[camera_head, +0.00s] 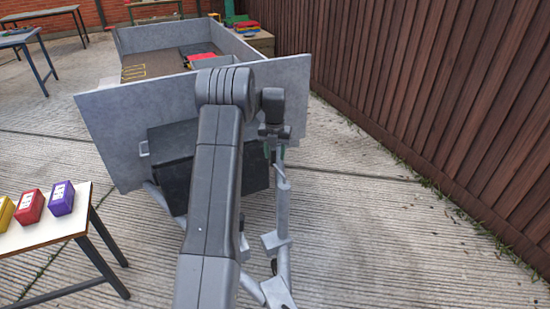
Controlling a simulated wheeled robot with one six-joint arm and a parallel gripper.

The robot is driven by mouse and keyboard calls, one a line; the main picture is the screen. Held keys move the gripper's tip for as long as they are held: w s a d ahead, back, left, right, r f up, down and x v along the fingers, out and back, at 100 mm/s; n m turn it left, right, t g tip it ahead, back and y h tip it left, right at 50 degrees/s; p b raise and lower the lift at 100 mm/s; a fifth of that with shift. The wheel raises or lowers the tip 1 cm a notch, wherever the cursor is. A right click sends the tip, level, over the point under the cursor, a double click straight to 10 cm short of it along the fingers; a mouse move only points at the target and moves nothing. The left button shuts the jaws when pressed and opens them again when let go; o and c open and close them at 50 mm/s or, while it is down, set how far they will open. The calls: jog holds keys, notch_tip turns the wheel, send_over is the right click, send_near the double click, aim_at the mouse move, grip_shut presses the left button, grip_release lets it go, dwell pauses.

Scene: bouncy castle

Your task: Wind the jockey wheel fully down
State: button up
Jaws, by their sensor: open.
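The grey trailer (105,115) stands ahead with its flat front wall facing me. A pale grey upright tube (283,195), apparently the jockey wheel's stem, stands in front of it, right of my arm. A block-like clamp or bracket (275,242) sits lower on it. A small greenish part shows near the tube's top, perhaps the crank handle; its shape is too small to tell. My gripper (274,142) points down at the top of the tube, open. I cannot tell whether it touches the handle. The wheel itself is not clearly visible.
A dark box (170,150) is fixed to the trailer front, partly behind my arm. A table (40,232) at lower left holds yellow, red and purple boxes. A brown fence (440,90) runs along the right. The concrete (370,230) between fence and tube is clear.

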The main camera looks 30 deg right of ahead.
notch_tip(320, 180, up, 12)
jog(key=shift+f, duration=0.2)
